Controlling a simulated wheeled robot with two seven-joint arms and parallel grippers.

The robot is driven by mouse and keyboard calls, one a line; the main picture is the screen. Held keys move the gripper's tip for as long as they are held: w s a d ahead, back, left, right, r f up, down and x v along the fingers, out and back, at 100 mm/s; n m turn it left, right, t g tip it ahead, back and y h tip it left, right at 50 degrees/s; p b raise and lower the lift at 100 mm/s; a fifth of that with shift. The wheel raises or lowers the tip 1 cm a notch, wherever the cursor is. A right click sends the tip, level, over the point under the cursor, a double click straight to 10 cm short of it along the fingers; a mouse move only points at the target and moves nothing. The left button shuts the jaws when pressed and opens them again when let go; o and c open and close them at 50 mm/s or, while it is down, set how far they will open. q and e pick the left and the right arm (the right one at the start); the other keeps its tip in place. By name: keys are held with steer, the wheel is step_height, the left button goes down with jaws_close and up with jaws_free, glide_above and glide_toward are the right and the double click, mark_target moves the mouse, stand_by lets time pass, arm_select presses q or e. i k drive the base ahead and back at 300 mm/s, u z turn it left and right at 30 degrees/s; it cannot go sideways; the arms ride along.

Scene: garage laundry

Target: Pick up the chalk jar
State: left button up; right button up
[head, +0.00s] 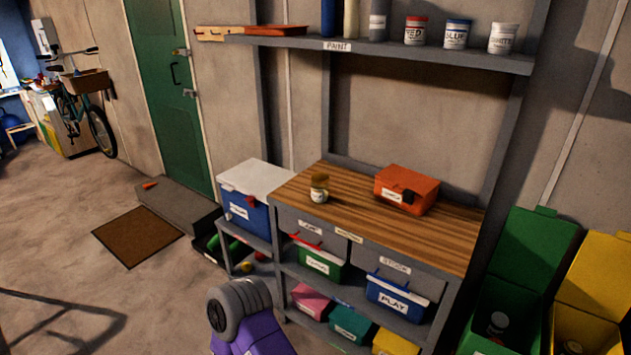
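A small jar (319,188) with a brownish upper part and a pale label stands upright on the wooden top of the grey workbench (418,232), towards its left end. Its label is too small to read, so I cannot confirm that it is the chalk jar. Nothing touches it. Neither of my grippers can be made out in the head view.
An orange toolbox (406,190) stands right of the jar on the bench. A blue cooler with a white lid (252,200) sits to the left. Paint jars line the shelf (400,54) above. Green (535,250) and yellow bins stand right. Floor is open at left.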

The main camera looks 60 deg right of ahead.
mark_target(319, 193)
steer(key=z, duration=0.75)
steer(key=i, duration=1.35)
steer(key=z, duration=1.3)
